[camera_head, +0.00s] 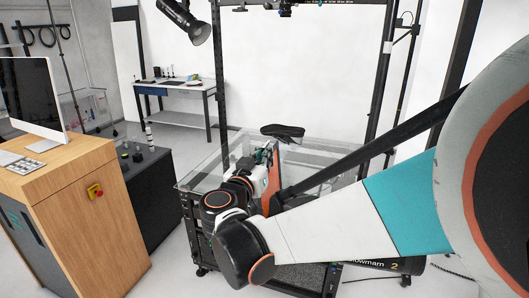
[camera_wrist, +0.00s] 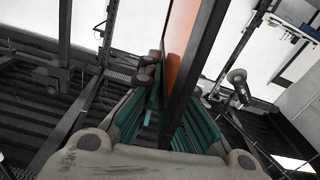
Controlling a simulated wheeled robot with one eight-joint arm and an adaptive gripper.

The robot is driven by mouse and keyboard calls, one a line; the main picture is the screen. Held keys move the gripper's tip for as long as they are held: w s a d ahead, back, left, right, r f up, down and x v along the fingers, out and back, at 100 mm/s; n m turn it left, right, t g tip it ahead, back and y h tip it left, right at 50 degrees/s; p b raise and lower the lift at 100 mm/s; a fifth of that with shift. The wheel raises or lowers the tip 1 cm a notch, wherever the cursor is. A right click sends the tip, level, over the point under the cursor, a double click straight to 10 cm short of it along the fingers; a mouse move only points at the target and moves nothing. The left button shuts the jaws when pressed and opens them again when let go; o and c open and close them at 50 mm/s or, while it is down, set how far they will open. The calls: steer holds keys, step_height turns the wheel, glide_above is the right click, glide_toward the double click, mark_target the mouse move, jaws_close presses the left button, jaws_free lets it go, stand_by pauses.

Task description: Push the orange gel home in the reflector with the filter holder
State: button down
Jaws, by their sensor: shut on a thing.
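My gripper (camera_wrist: 170,100) is shut on a dark, flat bar-like frame, which I take to be the filter holder (camera_wrist: 197,72). The frame stands between the teal finger pads and runs up out of the wrist view. The orange gel (camera_wrist: 180,40) shows as an orange strip along the frame's left side; I cannot tell how far it sits in the holder. A lamp with a round reflector (camera_head: 200,33) hangs at the upper left, well apart from my gripper.
The glass table (camera_head: 318,152) lies under my arm, with a flat black object (camera_head: 282,131) at its far side. A wooden cabinet with a monitor (camera_head: 32,95) stands left. Black uprights (camera_head: 220,85) frame the table. A workbench (camera_head: 175,82) stands behind; the floor there looks clear.

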steer(key=shift+s+d+f+b, duration=0.1)
steer(key=shift+d+f+b, duration=0.15)
steer(key=shift+f+b, duration=2.2)
steer(key=shift+s+d+f+b, duration=0.1)
steer(key=shift+d+f+b, duration=0.2)
steer(key=shift+f+b, duration=2.2)
steer(key=shift+s+d+f+b, duration=0.1)
steer(key=shift+d+f+b, duration=0.15)
steer(key=shift+f+b, duration=2.2)
steer(key=c, duration=1.7)
jaws_free()
steer(key=shift+f+p, duration=0.65)
steer(key=shift+p, duration=0.15)
